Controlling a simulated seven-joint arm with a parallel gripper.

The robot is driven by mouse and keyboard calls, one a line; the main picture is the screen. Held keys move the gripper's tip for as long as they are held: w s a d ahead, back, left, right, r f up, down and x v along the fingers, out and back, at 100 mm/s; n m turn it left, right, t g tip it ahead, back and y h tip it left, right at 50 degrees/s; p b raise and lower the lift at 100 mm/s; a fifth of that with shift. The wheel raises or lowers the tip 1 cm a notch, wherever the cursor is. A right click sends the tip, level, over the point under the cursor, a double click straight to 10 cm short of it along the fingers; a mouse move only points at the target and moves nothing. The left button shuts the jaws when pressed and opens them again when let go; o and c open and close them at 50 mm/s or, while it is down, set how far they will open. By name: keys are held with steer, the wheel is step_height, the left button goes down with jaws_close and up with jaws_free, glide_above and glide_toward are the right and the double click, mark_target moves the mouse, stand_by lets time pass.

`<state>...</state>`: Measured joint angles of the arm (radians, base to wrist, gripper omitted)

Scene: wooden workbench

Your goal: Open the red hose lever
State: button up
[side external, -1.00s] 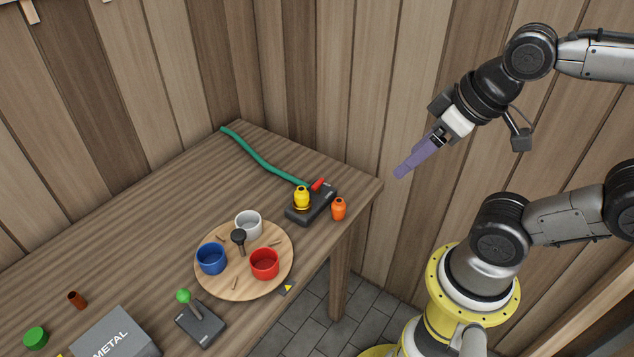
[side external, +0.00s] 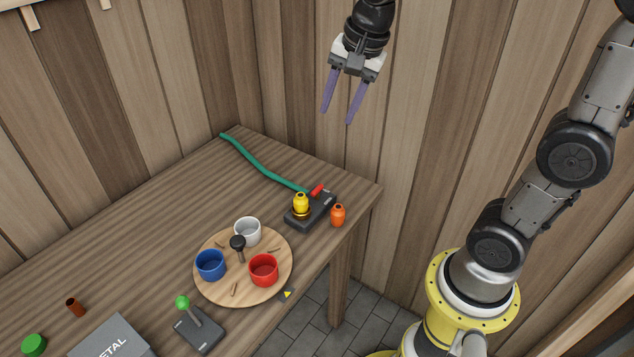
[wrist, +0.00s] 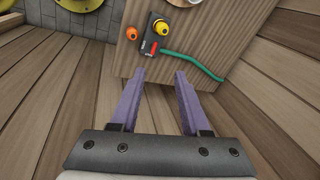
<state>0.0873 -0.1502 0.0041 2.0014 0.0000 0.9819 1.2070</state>
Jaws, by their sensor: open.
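The red hose lever (side external: 318,189) sits on the back end of a dark base (side external: 312,211) near the table's right corner. The green hose (side external: 262,167) runs from this base to the back left. A yellow vase-like piece (side external: 301,203) stands on the same base. My gripper (side external: 336,114) is open and empty, high above and behind the lever, fingers pointing down. In the wrist view the red lever (wrist: 154,47) shows beyond the open fingertips (wrist: 160,76), on the dark base (wrist: 153,32), with nothing between the fingers and it.
An orange vase-like piece (side external: 338,215) stands right of the base. A round wooden tray (side external: 215,290) holds blue (side external: 210,265), red (side external: 263,270) and white (side external: 247,232) cups. A green-knobbed lever box (side external: 200,331) and a metal box (side external: 112,340) are at the front. Wooden walls stand close behind the table.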

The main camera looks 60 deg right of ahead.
steer(key=w+d+f+m+g, duration=0.2)
steer(key=w+d+f+m, duration=0.1)
steer(key=w+f, duration=0.4)
steer(key=g, duration=0.1)
glide_toward(317, 188)
step_height(317, 188, down, 8)
steer(key=shift+w+d+f, duration=0.1)
steer(key=shift+w, duration=0.05)
jaws_close()
